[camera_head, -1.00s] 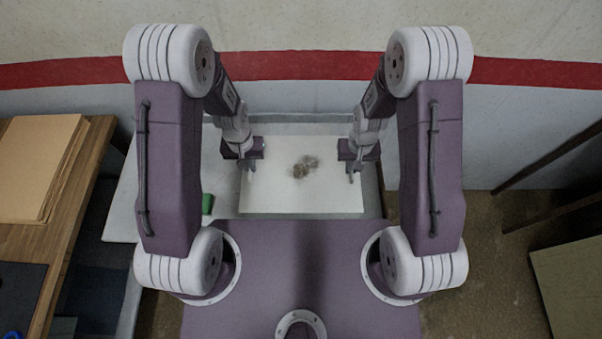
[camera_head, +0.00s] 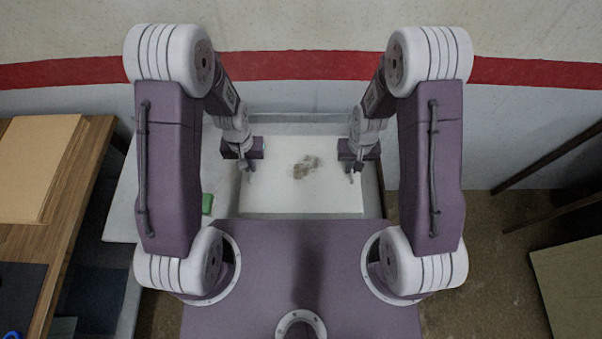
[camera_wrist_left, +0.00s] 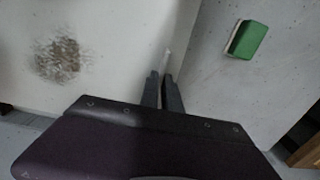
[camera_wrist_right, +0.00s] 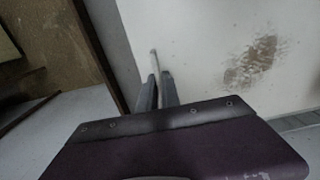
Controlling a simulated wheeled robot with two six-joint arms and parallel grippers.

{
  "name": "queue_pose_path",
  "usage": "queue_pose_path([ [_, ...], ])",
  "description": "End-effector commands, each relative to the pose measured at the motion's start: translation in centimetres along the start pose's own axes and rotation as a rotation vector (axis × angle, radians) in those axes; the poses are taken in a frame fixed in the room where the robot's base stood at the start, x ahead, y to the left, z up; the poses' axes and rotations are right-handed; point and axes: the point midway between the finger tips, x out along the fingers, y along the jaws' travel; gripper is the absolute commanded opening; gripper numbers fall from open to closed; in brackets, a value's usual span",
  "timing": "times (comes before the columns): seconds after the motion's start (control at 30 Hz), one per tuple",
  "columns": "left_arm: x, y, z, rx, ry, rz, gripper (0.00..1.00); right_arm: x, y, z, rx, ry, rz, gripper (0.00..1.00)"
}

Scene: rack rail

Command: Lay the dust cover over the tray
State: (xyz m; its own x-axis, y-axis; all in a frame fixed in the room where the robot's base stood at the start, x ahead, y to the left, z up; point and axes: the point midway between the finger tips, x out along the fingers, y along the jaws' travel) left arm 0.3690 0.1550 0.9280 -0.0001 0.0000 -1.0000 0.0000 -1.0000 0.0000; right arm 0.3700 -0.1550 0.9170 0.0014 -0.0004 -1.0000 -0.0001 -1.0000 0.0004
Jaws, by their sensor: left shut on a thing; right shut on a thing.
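A flat white panel with a brown smudge, which looks like the dust cover (camera_head: 290,198), lies between my grippers in the head view. It also shows in the left wrist view (camera_wrist_left: 112,30) and the right wrist view (camera_wrist_right: 195,55). My left gripper (camera_head: 250,167) is shut at its left edge, on a thin pale strip between the fingers (camera_wrist_left: 164,76). My right gripper (camera_head: 350,171) is shut at its right edge, on a similar strip (camera_wrist_right: 159,76). I cannot make out the tray apart from the panel, nor whether the panel touches what is below.
A green block (camera_head: 207,203) lies on the grey surface (camera_head: 125,215) left of the panel. A wooden table (camera_head: 75,200) with a brown board (camera_head: 35,165) stands further left. A wall with a red stripe (camera_head: 300,66) is behind. Dark bars (camera_head: 550,160) stand at right.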

Motion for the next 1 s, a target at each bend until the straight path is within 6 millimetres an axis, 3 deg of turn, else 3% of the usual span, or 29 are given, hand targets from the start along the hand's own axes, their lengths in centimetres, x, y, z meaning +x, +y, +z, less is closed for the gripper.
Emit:
queue_pose_path([
  [0.57,-0.4,0.0,0.0,0.000,0.001,0.000,0.00,-0.3,0.0,0.0,0.000,-0.001,0.000,0.00],
  [0.9,-4.8,0.0,0.0,0.000,0.001,0.000,0.00,-4.8,0.0,0.0,0.000,-0.001,0.000,0.00],
  [1.0,-5.3,0.0,0.0,0.000,0.001,0.000,0.00,-5.3,0.0,0.0,0.000,-0.001,0.000,0.00],
])
